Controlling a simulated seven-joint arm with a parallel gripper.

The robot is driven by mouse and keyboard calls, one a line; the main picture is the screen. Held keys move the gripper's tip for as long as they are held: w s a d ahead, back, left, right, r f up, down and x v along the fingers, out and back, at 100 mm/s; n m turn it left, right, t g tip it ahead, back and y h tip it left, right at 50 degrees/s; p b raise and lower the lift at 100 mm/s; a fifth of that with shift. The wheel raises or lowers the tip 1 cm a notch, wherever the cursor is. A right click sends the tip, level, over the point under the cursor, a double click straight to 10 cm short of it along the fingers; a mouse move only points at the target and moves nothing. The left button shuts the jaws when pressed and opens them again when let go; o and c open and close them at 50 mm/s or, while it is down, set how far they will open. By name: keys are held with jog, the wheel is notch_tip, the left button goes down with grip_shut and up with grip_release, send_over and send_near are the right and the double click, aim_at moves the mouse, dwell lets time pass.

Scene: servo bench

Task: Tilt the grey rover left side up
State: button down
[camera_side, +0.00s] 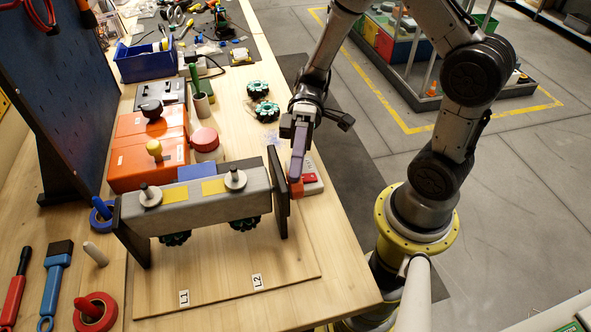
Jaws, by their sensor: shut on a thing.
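The grey rover (205,211) is a long grey body held between two dark end plates on a wooden board. Two yellow patches and two round pale knobs are on its top. Dark green wheels (243,224) show under its near side, above the labels L1 and L2. The body looks about level; its far side is hidden. My gripper (297,178) points down just right of the right end plate (281,194). Its fingertips are shut on a small orange-red piece (297,189) beside that plate. Whether this piece joins the plate is hard to see.
A white box with red buttons (312,184) sits close to my gripper's right. Tools and tape (96,311) lie at front left.

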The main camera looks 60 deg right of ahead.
jog(key=shift+f+m+g+y, duration=0.1)
jog(key=shift+m+g+y, duration=0.2)
jog(key=shift+y, duration=0.2)
dwell(0.5)
jog(key=shift+c, duration=1.2)
grip_release()
jog(key=shift+d, duration=0.1)
jog(key=v, duration=1.3)
jog(key=shift+d, duration=0.3)
jog(key=shift+w, duration=0.15)
